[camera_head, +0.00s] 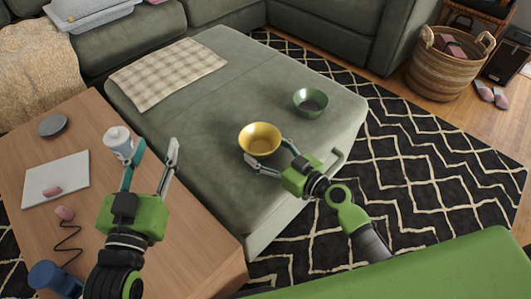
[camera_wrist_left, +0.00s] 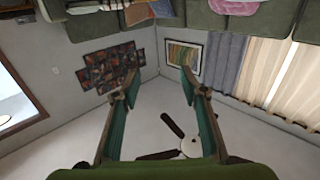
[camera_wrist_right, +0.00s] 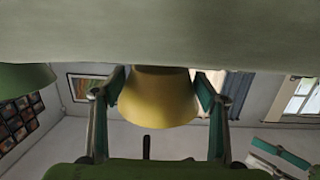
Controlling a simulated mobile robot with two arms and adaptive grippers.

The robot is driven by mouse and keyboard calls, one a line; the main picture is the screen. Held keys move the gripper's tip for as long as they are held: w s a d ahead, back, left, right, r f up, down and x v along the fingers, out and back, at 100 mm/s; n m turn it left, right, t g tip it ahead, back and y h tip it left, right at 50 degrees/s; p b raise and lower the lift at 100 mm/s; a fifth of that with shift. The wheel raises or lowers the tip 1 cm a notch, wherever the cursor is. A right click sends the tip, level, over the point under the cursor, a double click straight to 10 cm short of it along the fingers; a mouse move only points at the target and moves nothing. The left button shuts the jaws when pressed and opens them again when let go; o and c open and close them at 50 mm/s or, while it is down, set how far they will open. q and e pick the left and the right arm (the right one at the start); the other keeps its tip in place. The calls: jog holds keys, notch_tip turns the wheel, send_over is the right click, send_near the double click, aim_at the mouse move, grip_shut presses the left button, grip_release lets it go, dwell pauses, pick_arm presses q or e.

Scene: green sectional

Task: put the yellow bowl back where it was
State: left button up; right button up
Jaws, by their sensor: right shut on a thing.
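The yellow bowl (camera_head: 260,137) is upright at the green ottoman (camera_head: 190,95), near its front right side. My right gripper (camera_head: 269,153) has one finger on each side of the bowl and is shut on it. In the right wrist view the bowl (camera_wrist_right: 160,98) fills the space between the fingers, its base close to the ottoman surface (camera_wrist_right: 160,30). I cannot tell whether it touches. My left gripper (camera_head: 156,150) is open above the wooden table; the left wrist view shows nothing between its fingers (camera_wrist_left: 150,90).
A green bowl (camera_head: 310,102) stands on the ottoman, behind and right of the yellow bowl. A checked cloth (camera_head: 168,75) lies at the ottoman's back left. The wooden table (camera_head: 190,262) holds a white bottle (camera_head: 118,141), a dark dish (camera_head: 52,124) and a white sheet (camera_head: 60,178). The middle of the ottoman is bare.

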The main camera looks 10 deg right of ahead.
pick_arm(q)
jog(key=shift+d+r+t+h, duration=0.15)
jog(key=shift+r+t+h, duration=0.25)
jog(key=shift+r, duration=0.8)
pick_arm(e)
jog(key=shift+f, duration=0.35)
jog(key=shift+f, duration=0.1)
jog(key=o, duration=1.3)
pick_arm(q)
jog(key=shift+s+r+t, duration=0.15)
jog(key=shift+r+t, duration=0.35)
jog(key=shift+r, duration=0.3)
pick_arm(e)
jog(key=shift+o, duration=0.2)
pick_arm(q)
jog(key=shift+f, duration=0.15)
